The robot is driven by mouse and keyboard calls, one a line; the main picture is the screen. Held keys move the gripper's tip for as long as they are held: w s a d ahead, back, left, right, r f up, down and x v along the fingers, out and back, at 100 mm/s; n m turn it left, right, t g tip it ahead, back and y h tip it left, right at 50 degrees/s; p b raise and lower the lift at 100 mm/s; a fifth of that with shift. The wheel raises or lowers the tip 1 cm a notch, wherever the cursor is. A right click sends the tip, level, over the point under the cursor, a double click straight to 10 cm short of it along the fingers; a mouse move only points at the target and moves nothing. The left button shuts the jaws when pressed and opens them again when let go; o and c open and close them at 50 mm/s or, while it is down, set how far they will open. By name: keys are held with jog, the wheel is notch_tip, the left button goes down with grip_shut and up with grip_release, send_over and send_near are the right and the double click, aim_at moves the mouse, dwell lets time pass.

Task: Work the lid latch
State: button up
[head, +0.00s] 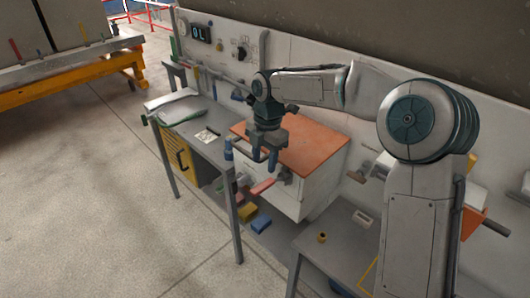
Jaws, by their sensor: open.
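A white box (312,185) with an orange lid (312,145) stands at the middle of the view. The lid looks closed. On the box's front, a red bar (262,187) sits beside a grey fitting (285,175); this looks like the lid latch, but it is small. My gripper (264,159) points down over the front left edge of the box, above the red bar. Its two fingers are apart with nothing between them. It appears clear of the bar. My arm and gripper hide part of the lid's back left corner.
A grey bench (205,143) with a white card lies left of the box. Yellow (247,212) and blue (261,225) blocks lie low in front. A lower grey table (335,238) is at right. A wall panel with knobs (225,50) stands behind. Floor at left is clear.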

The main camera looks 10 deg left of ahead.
notch_tip(320, 180, up, 3)
jog(key=shift+w+d+r, duration=0.1)
jog(key=shift+w+r, duration=0.05)
jog(key=shift+r, duration=0.05)
dwell(0.5)
jog(key=s+d+f+m+t+b, duration=0.1)
jog(key=s+d+m+t+b, duration=0.2)
jog(key=s+d+m, duration=2.1)
jog(key=d+m+t, duration=0.1)
jog(key=m, duration=0.4)
jog(key=shift+d+f+t+h+b, duration=0.25)
jog(key=shift+f+t+h+b, duration=0.05)
jog(key=shift+f+t+h, duration=0.1)
